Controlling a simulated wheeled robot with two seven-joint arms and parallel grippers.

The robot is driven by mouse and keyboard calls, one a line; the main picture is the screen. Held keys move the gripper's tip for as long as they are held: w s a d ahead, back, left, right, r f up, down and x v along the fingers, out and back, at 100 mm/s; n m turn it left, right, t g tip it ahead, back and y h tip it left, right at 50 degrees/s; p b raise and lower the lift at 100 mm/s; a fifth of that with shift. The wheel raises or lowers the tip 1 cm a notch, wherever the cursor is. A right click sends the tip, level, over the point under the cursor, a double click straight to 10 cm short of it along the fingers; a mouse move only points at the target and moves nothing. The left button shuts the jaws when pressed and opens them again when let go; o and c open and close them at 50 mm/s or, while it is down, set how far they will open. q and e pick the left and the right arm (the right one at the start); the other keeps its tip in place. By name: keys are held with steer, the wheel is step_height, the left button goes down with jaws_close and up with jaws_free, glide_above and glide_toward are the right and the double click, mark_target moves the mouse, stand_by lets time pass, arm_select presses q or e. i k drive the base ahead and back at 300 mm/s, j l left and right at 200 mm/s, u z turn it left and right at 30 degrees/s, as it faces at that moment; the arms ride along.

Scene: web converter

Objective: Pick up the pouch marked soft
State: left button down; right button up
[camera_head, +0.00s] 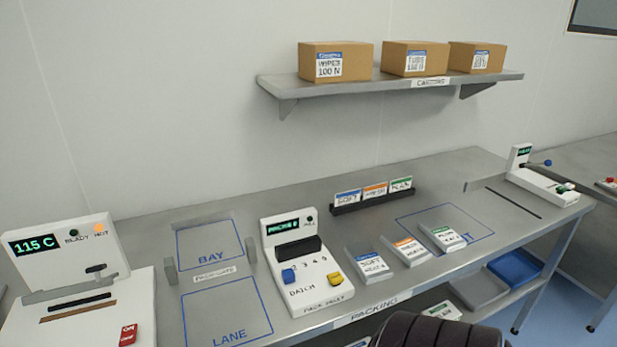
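Three flat white pouches lie in a row on the steel bench. The one with a blue label (369,265) is nearest on the left, the orange-labelled pouch (408,251) is in the middle, and the green-labelled pouch (442,238) is at the right. Their small print is blurred; the blue label seems to read "soft", matching the blue card (348,196) in the dark rack behind. Neither gripper can be made out. A dark rounded part at the bottom edge, right of centre, shows no fingers.
A white counter machine (298,270) with blue and yellow buttons stands left of the pouches. A heat unit (65,260) reading 115 C is at far left. Blue outlined areas mark the bench (290,195). A shelf (390,86) with three cartons hangs above. Blue and grey trays (515,267) sit below.

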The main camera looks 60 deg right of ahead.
mark_target(369, 265)
steer(key=k+z, duration=0.15)
steer(key=z, duration=2.05)
steer(key=l+u, duration=0.5)
steer(key=k+l+u, duration=0.2)
steer(key=u, duration=0.25)
steer(key=k+l+u, duration=0.2)
steer(key=l+u, duration=0.3)
steer(key=j, duration=0.05)
